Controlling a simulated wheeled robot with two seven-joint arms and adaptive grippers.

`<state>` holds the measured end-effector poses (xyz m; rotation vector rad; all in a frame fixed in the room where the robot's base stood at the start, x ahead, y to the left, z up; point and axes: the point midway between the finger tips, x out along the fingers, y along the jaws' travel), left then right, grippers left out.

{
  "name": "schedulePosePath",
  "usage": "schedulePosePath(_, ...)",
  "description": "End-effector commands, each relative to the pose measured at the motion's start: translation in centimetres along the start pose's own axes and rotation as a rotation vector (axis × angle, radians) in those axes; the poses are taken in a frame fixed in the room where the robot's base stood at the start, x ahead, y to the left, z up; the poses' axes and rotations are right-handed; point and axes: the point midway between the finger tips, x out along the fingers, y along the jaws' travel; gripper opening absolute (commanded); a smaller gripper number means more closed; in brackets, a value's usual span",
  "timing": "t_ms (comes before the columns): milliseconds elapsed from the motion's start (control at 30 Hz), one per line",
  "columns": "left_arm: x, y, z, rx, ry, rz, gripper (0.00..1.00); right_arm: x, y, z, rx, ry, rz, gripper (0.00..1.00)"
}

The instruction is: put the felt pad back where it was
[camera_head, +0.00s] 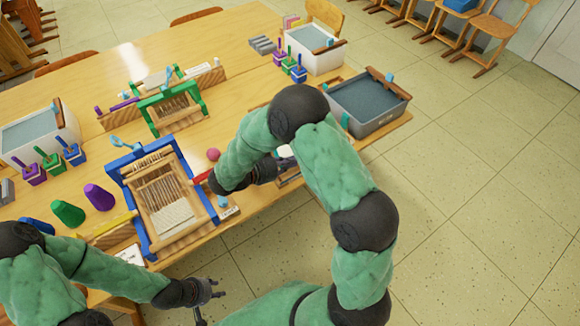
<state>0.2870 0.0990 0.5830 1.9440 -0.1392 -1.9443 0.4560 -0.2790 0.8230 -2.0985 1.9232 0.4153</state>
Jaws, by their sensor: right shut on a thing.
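My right gripper (282,167) is at the table's front right edge, partly hidden behind my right arm. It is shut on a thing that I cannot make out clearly. A small pale patch (285,151) shows right beside its fingers; I cannot tell whether this is the felt pad. I cannot pick out a felt pad for certain anywhere else. My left gripper (218,289) is empty and looks open, low in front of the table, over the floor.
The table (225,45) holds a blue loom (138,217), a green loom (158,101), a red ball (213,154), purple and green cones and several small stamps. A grey tub (368,106) stands at the right end, near a white bin (312,58).

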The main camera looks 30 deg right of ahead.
Motion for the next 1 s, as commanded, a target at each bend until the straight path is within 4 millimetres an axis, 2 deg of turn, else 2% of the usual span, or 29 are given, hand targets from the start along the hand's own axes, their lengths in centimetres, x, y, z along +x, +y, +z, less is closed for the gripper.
schedulePosePath(33, 1.0, -0.4, 0.0, 0.0, -0.001, 0.0, 0.35, 0.5, 0.0, 1.1, -0.001, 0.0, 0.0, 0.0)
schedulePosePath(133, 1.6, -0.6, 0.0, 0.0, -0.001, 0.0, 0.35, 0.7, 0.0, 1.7, -0.001, 0.0, 0.0, 0.0)
schedulePosePath(633, 2.1, -0.7, -0.1, 0.0, -0.001, 0.0, 0.35, 0.8, 0.0, 2.0, -0.001, 0.0, 0.0, 0.0)
schedulePosePath(700, 2.0, -0.7, 0.0, 0.0, -0.001, 0.0, 0.35, 0.8, 0.0, 1.9, -0.001, 0.0, 0.0, 0.26)
schedulePosePath(733, 2.0, -0.7, 0.0, 0.0, -0.001, 0.0, 0.35, 0.8, 0.0, 1.9, -0.001, 0.0, 0.0, 0.33)
schedulePosePath(1000, 1.9, -0.7, -0.1, 0.0, -0.001, 0.0, 0.35, 0.8, 0.0, 1.9, -0.001, 0.0, 0.0, 0.33)
